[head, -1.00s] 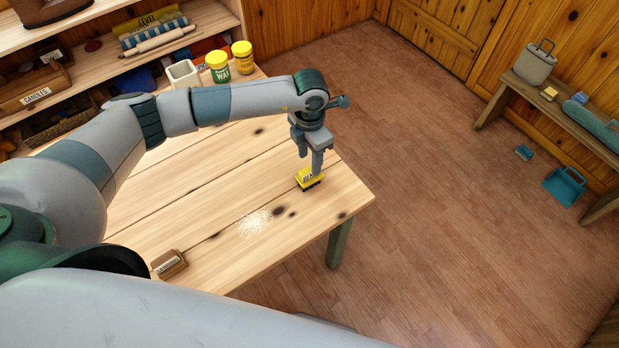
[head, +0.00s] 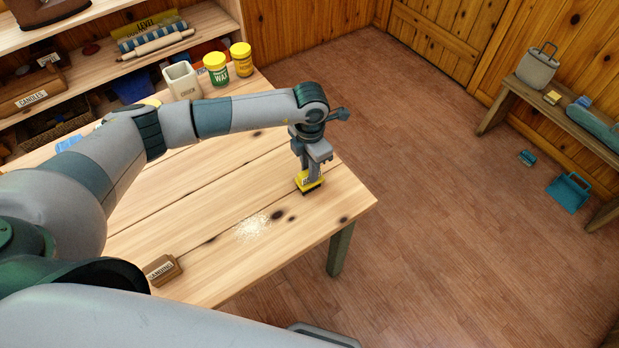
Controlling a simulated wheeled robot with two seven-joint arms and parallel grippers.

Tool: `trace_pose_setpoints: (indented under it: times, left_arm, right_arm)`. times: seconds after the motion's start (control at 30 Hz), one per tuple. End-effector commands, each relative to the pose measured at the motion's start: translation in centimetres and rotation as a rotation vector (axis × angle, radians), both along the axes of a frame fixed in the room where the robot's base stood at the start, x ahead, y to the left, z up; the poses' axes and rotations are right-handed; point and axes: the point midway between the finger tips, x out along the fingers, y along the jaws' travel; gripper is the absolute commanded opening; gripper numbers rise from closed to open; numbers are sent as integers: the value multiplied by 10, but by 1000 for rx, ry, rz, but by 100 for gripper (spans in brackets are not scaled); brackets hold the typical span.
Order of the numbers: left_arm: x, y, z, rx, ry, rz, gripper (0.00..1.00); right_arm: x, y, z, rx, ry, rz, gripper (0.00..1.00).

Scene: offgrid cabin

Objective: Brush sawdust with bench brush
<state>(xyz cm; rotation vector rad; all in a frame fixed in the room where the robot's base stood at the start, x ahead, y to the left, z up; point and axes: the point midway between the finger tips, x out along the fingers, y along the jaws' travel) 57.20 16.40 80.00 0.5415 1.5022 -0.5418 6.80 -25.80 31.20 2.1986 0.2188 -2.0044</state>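The bench brush (head: 308,185), yellow with dark bristles, is on the wooden table near its right end. My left gripper (head: 313,175) points down at the brush from above. Its fingers reach the brush and cover part of its label. I cannot tell whether they are closed on it. A pale patch of sawdust (head: 252,226) lies on the tabletop (head: 215,255), to the left of and nearer than the brush. My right gripper is not in view.
A brown sanding block (head: 161,270) lies at the table's near edge. A white crock (head: 182,80), a wax tin (head: 216,68) and a yellow jar (head: 241,59) stand at the back. A teal dustpan (head: 569,192) is on the floor by a bench (head: 512,95).

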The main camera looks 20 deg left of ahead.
Motion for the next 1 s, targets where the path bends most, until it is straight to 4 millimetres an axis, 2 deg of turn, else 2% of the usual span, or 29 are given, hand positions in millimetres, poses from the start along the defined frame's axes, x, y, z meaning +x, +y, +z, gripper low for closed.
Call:
trace_pose_setpoints:
  times: [0.33,1.0]
  left_arm:
    - [0,0,6,-1,-1,0,0]
    - [1,0,50,0,-1,1,0]
  right_arm:
    - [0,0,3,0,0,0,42]
    - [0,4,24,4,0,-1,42]
